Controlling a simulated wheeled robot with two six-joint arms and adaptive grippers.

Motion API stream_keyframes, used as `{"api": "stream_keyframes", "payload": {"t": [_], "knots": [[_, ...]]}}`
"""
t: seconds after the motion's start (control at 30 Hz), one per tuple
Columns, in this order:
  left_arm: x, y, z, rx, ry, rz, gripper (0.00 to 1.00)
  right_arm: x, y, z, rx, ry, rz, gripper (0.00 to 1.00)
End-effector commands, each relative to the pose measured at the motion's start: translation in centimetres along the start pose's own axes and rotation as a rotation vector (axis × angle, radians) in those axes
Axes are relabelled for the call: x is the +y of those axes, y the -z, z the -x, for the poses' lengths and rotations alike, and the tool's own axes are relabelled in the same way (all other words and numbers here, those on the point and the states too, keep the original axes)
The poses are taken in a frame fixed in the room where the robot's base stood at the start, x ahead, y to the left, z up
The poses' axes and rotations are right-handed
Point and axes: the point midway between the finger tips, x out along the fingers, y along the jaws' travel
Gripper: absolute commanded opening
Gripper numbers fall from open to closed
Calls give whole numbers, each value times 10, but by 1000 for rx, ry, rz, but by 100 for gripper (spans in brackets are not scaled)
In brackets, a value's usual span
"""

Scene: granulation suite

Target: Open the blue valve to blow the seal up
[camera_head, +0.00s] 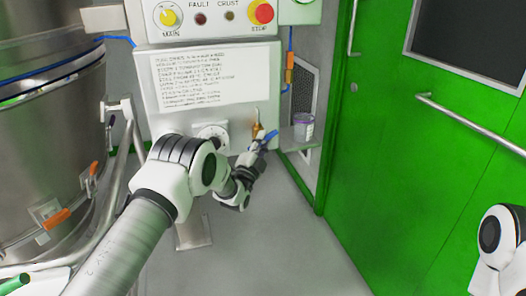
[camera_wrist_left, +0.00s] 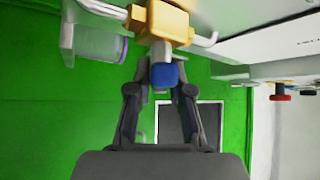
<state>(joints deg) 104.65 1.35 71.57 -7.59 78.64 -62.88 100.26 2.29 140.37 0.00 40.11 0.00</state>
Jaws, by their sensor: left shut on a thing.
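The blue valve handle (camera_head: 271,136) sits at the brass valve body (camera_head: 257,129) low on the right side of the grey panel. My left gripper (camera_head: 262,146) is at the handle, its fingers closed on it. In the left wrist view the blue handle (camera_wrist_left: 168,75) shows end-on between the two dark fingertips, just below the yellow brass body (camera_wrist_left: 168,22). The fingers hide part of the handle, so its exact angle is hard to tell. A round white gauge (camera_head: 213,131) is partly behind my left arm. My right gripper is out of view.
A steel vessel (camera_head: 50,130) with a blue line round its rim and orange-handled clamps stands at left. A control box (camera_head: 215,14) is above the panel. A small purple-lidded tub (camera_head: 303,128) sits on a shelf beside the green door (camera_head: 400,150). The floor ahead is clear.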

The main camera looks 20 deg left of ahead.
Motion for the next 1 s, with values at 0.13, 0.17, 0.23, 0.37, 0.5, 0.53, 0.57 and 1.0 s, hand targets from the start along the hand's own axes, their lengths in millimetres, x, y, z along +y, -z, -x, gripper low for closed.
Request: {"api": "stream_keyframes", "payload": {"t": [0.13, 0.17, 0.23, 0.37, 0.5, 0.53, 0.57, 1.0], "knots": [[8, -3, 3, 0, 98, 98, 0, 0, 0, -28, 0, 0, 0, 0], [8, -3, 3, 0, 117, 118, 0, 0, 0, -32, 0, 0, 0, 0], [8, -2, 3, 1, 164, 166, 0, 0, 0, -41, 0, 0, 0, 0], [8, -3, 3, -1, 251, 253, 0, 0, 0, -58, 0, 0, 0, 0], [8, -2, 3, 0, 345, 348, 0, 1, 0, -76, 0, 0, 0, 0], [8, -2, 3, 0, 366, 367, 0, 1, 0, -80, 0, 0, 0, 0], [8, -3, 3, -1, 386, 388, 0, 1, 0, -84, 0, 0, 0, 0], [6, -2, 2, -2, 640, 642, 0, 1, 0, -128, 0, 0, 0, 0]]}}
